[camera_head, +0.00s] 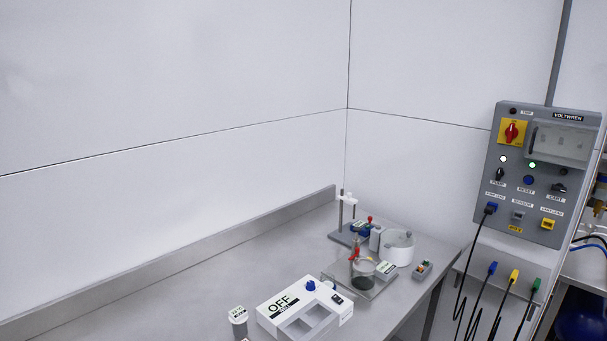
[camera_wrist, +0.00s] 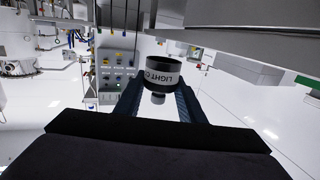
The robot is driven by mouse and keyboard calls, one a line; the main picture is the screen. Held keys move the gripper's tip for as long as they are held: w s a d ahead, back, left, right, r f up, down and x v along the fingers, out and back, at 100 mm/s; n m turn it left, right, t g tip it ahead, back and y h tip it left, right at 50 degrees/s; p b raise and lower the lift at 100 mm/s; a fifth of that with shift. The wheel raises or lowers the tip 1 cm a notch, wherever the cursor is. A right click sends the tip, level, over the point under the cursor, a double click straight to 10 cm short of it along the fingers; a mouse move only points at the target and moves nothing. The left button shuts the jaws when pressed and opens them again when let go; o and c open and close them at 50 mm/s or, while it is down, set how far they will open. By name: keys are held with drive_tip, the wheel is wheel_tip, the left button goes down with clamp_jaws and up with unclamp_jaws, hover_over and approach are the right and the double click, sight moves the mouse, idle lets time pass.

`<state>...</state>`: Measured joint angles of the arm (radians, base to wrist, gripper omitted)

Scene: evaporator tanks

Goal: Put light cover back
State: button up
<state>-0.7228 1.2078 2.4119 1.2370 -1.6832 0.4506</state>
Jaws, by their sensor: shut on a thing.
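The light cover (camera_wrist: 162,72) is a dark, short cylinder with a pale band that reads "LIGHT C…"; the rest of the lettering is out of sight. In the wrist view my gripper (camera_wrist: 160,88) is shut on it, with one dark blue finger on each side. A narrower grey part shows below the band. My gripper does not show in the head view. There, a white box (camera_head: 270,317) marked "OFF" stands on the grey bench, with open windows in its top and a blue knob. I cannot tell where the cover belongs.
On the bench (camera_head: 205,300) stand a small labelled jar (camera_head: 239,318), a glass vessel on a plate (camera_head: 364,280), a round white pot (camera_head: 398,248) and a stand (camera_head: 341,212). A grey control panel (camera_head: 540,172) with hanging cables is at right. The bench's left part is clear.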

idle(0.3)
drive_tip(key=w+a+r+n+t+y, duration=0.1)
drive_tip(key=w+a+r+y, duration=0.15)
drive_tip(key=a, duration=0.75)
drive_tip(key=w+a+r+n+t+y, duration=0.1)
drive_tip(key=w+a+r+n+y, duration=0.2)
drive_tip(key=a, duration=0.8)
drive_tip(key=a+r+n+y, duration=0.1)
drive_tip(key=a+r, duration=0.3)
drive_tip(key=a, duration=0.4)
drive_tip(key=s+a+r+y, duration=0.1)
drive_tip(key=a+r, duration=0.3)
drive_tip(key=a, duration=0.5)
drive_tip(key=shift+r+n+y, duration=0.25)
drive_tip(key=shift+n+y, duration=0.15)
drive_tip(key=shift+y, duration=0.05)
drive_tip(key=shift+s+f, duration=0.1)
drive_tip(key=shift+f+p, duration=1.4)
drive_tip(key=shift+f, duration=3.15)
drive_tip(key=shift+d+f, duration=0.1)
drive_tip(key=shift+f, duration=0.1)
drive_tip(key=shift+f, duration=0.1)
